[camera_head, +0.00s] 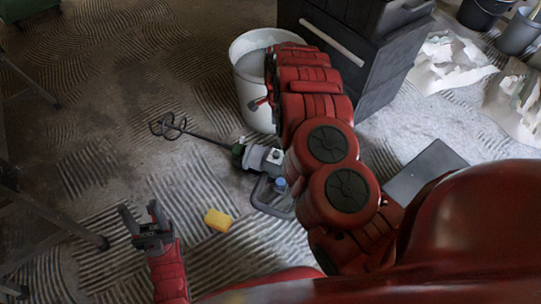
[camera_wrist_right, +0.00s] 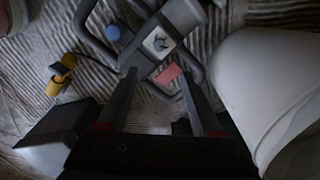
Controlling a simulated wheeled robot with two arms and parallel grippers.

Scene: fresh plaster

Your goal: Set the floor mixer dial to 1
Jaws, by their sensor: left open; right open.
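The floor mixer (camera_head: 262,160) lies on the ridged floor, its whisk paddle (camera_head: 170,126) pointing left and its grey looped handle (camera_head: 272,196) toward me. In the right wrist view, the mixer's dial (camera_wrist_right: 158,42) is a dark shape on a pale square plate; its setting is too small to read. A blue knob (camera_wrist_right: 113,33) is on the handle. My right gripper (camera_wrist_right: 155,92) is open, its fingertips just short of the dial and apparently apart from it. In the head view my right arm hides most of it. My left gripper (camera_head: 146,228) is open and empty, left of the mixer.
A white bucket (camera_head: 249,98) stands close beside the mixer, and in the wrist view it fills the right side (camera_wrist_right: 280,80). A yellow sponge (camera_head: 218,220) lies on the floor. A dark cabinet (camera_head: 340,40) is behind. A grey flat panel (camera_head: 425,170) lies at right.

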